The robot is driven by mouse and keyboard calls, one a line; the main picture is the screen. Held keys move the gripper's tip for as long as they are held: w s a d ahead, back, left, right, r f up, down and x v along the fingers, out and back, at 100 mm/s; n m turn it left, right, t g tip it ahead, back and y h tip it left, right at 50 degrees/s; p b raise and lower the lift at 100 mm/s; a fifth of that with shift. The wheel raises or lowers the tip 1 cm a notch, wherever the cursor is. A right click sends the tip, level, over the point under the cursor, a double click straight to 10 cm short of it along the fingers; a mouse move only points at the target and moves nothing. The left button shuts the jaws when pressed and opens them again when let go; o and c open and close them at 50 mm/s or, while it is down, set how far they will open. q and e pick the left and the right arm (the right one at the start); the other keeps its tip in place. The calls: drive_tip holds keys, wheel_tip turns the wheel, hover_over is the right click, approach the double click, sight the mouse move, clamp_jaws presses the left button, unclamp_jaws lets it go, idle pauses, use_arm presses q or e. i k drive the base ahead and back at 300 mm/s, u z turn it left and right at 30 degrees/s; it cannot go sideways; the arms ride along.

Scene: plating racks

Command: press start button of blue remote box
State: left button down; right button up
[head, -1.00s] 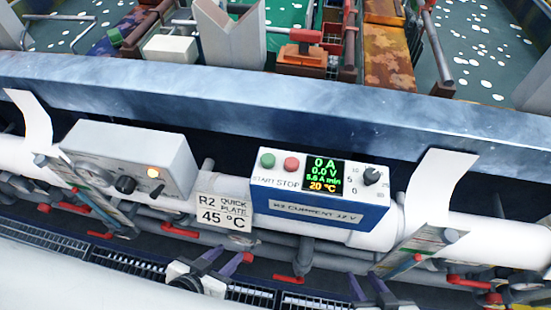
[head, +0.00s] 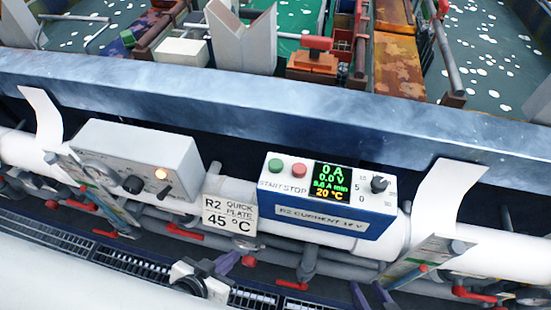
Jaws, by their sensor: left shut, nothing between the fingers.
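The blue remote box (head: 325,226) with a white sloped top hangs on the white pipe, right of centre. Its green button (head: 275,165) is above the word START, and a red button (head: 299,170) is above STOP. Its display (head: 331,182) reads 0 A, 0.0 V and 20 °C. My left gripper (head: 230,263) is shut and empty, below and left of the box, apart from it. My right gripper (head: 368,290) shows only partly at the bottom edge, below the box; its two dark purple fingers are apart.
A grey control box (head: 137,160) with a lit orange lamp is at left. A sign (head: 229,216) reading R2 QUICK PLATE 45 °C hangs between the boxes. A tank rim (head: 280,105) runs behind. Pipes with red valve handles (head: 184,231) lie below.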

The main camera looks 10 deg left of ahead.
sight(274, 164)
drive_tip(key=k, duration=1)
drive_tip(key=z, duration=1.6)
drive_tip(key=i, duration=1.2)
drive_tip(key=u, duration=2.25)
